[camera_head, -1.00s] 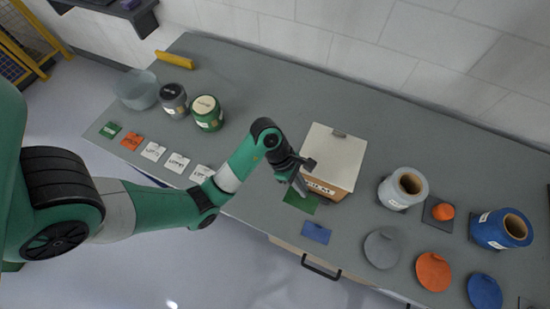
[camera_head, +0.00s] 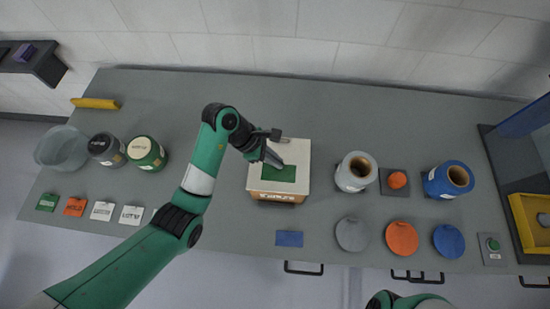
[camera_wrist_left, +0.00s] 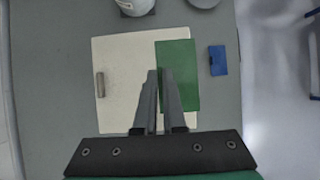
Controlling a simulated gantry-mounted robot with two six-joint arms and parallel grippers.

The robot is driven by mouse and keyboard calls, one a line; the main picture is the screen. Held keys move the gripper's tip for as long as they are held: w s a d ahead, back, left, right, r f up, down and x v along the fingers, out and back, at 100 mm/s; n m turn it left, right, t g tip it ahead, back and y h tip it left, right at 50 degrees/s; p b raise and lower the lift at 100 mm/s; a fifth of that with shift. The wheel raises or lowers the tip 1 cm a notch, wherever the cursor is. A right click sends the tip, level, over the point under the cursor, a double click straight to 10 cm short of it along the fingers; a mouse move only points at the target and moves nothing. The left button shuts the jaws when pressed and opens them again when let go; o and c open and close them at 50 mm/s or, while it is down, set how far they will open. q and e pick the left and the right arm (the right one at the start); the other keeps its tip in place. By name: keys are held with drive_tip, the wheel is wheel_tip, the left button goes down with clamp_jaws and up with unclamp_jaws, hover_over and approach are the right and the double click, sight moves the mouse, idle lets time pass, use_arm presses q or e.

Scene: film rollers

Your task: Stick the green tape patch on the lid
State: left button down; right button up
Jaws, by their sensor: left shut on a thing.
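The box (camera_head: 277,198) has an orange-brown front with a printed label. Its cream lid (camera_head: 298,152) has a small grey handle at the back, which also shows in the left wrist view (camera_wrist_left: 100,84). My left gripper (camera_head: 279,164) is shut on the dark green tape patch (camera_head: 284,175) over the front part of the lid. In the left wrist view the patch (camera_wrist_left: 178,75) lies along the lid's right side and reaches slightly past its edge. I cannot tell whether the patch touches the lid. My right gripper is out of view.
A blue patch (camera_head: 289,239) lies in front of the box. Right of it are a silver roll (camera_head: 350,178), a blue roll (camera_head: 437,183), an orange ball (camera_head: 397,180) and several discs. Jars, a glass bowl (camera_head: 60,148) and small labels are at the left. The table behind the box is clear.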

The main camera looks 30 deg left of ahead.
use_arm(q)
wheel_tip(320, 180, down, 5)
drive_tip(key=b, duration=0.4)
drive_tip(key=shift+r, duration=0.2)
drive_tip(key=shift+f+b, duration=0.3)
drive_tip(key=shift+f, duration=0.95)
drive_tip(key=shift+p, duration=0.6)
drive_tip(key=shift+f, duration=0.3)
idle(0.5)
drive_tip(key=shift+c, duration=1.9)
unclamp_jaws()
drive_tip(key=shift+r+p, duration=3.55)
drive_tip(key=shift+p, duration=0.15)
